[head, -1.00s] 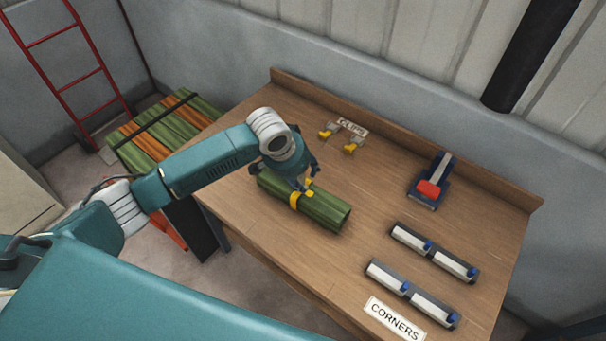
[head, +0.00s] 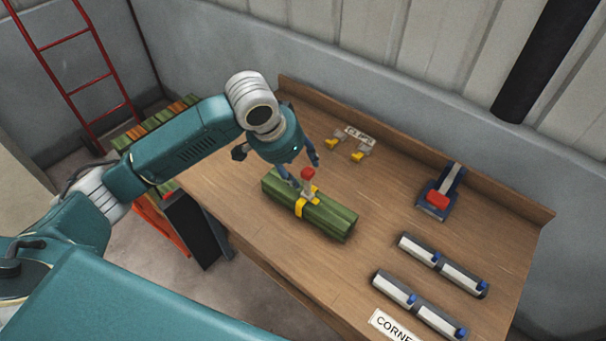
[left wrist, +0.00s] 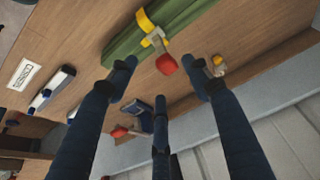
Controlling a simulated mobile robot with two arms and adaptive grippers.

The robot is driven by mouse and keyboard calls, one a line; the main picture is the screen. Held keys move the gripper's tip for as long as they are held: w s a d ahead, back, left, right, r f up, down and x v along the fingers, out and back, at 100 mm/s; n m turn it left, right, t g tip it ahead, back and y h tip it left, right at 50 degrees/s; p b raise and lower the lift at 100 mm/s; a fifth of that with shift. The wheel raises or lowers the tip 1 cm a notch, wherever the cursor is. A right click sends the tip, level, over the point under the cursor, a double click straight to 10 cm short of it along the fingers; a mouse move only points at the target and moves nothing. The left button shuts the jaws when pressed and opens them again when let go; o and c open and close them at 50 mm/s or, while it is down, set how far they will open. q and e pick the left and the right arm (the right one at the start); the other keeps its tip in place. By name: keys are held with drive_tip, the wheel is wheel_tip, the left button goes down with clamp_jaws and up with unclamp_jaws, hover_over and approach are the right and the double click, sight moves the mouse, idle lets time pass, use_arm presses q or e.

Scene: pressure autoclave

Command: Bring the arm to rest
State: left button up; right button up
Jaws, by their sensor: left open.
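My left gripper (head: 298,172) is above the workbench (head: 255,235), with its fingers spread open around nothing. Just below and beside it lies a green bundle (head: 330,217) with a yellow strap (head: 300,207) around it. A clip with a red top (head: 307,174) stands upright on the strap, apart from the fingers as far as I can tell. In the left wrist view the open fingers (left wrist: 165,75) point toward the green bundle (left wrist: 190,15), and the red top (left wrist: 166,64) shows between them. My right gripper is not in view.
Yellow clips (head: 358,156) lie by a label at the back of the bench. A blue tool with a red part (head: 438,199) lies at the right. Several grey-white corner pieces (head: 443,263) lie at the front right. Behind the arm are a red ladder (head: 75,60) and stacked green-orange bundles (head: 160,118).

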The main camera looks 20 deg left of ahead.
use_arm(q)
drive_tip(key=shift+s+r, duration=0.2)
drive_tip(key=shift+r, duration=0.25)
